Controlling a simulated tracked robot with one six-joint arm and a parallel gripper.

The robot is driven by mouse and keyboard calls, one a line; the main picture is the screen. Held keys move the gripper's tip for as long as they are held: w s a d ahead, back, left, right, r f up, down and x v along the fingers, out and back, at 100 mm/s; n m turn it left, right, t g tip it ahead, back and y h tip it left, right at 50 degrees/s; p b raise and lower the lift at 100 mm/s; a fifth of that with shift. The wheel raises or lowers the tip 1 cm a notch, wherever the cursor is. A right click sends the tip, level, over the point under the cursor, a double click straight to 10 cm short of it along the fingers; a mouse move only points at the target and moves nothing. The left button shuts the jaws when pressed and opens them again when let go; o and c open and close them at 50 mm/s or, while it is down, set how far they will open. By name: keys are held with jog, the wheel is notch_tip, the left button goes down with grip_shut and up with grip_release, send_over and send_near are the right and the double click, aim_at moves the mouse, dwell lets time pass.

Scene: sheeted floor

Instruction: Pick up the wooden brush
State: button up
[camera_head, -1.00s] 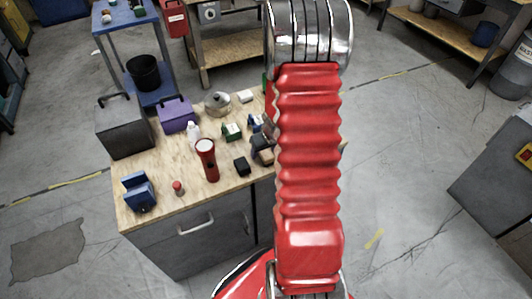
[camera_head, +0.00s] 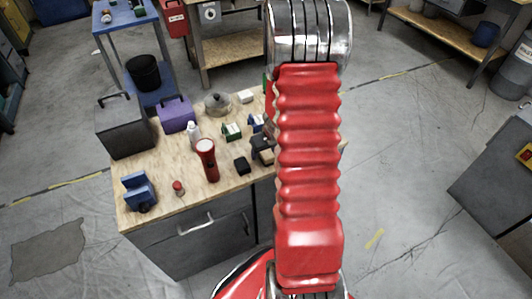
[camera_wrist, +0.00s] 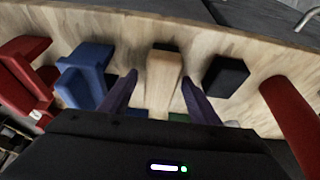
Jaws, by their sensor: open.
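The wooden brush (camera_wrist: 163,82) is a light tan block with a dark end. In the wrist view it lies on the wooden worktop between my gripper's fingers. My gripper (camera_wrist: 159,79) is open, with one dark finger on each side of the brush and a visible gap to it on both sides. The height of the fingers over the worktop is hard to tell. In the head view a tan piece that looks like the brush (camera_head: 266,156) shows beside my arm, which hides my gripper.
A black block (camera_wrist: 225,77) lies just right of the right finger, and a red flashlight (camera_wrist: 292,108) farther right. A blue object (camera_wrist: 84,75) is left of the left finger, with a red one (camera_wrist: 22,72) beyond. The worktop (camera_head: 152,173) is crowded, with bare patches near its front edge.

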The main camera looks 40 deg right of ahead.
jog(key=shift+c, duration=0.2)
jog(key=c, duration=1.1)
jog(key=shift+c, duration=0.2)
jog(key=shift+r, duration=0.15)
jog(key=shift+r, duration=5.1)
